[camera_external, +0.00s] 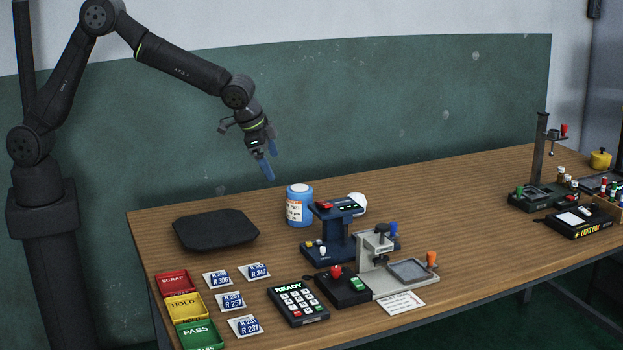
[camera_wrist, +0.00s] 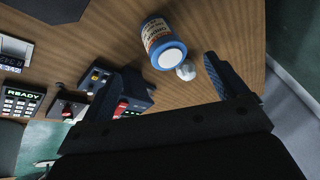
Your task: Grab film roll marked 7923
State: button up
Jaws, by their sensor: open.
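No film roll with a readable 7923 mark shows in either view. A blue jar (camera_external: 300,206) with a white lid and a printed label stands on the table, and it also shows in the wrist view (camera_wrist: 168,54); its label is too small to read fully. A small white rounded thing (camera_external: 357,203) sits to its right, and in the wrist view (camera_wrist: 186,71) it is beside the lid. My gripper (camera_external: 265,168) is open and empty, above the table and up to the left of the jar. In the wrist view its fingers (camera_wrist: 178,82) are spread apart.
A black tray (camera_external: 215,232) lies at left. Red, yellow and green bins, several number cards (camera_external: 230,302), a keypad (camera_external: 298,303) reading READY and small devices (camera_external: 336,232) fill the front. A light box (camera_external: 578,221) and stand are far right. The table (camera_external: 455,205) between is clear.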

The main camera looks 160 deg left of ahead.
aim_at(293, 188)
jog(key=a+f+n, duration=0.1)
jog(key=a+f, duration=0.1)
jog(key=a+f+n+t, duration=0.1)
jog(key=a+f, duration=0.1)
jog(key=f, duration=0.1)
jog(key=a+f+n, duration=0.1)
jog(key=f, duration=0.2)
jog(key=shift+w+a+f+t, duration=0.1)
jog(key=shift+a+f+t, duration=0.1)
jog(key=shift+a+t, duration=0.15)
jog(key=shift+s+x, duration=0.15)
jog(key=shift+x, duration=1.25)
jog(key=shift+s+x, duration=0.1)
jog(key=shift+x, duration=1.25)
jog(key=shift+a, duration=0.15)
jog(key=c, duration=1.2)
jog(key=shift+c, duration=0.4)
jog(key=shift+r, duration=0.2)
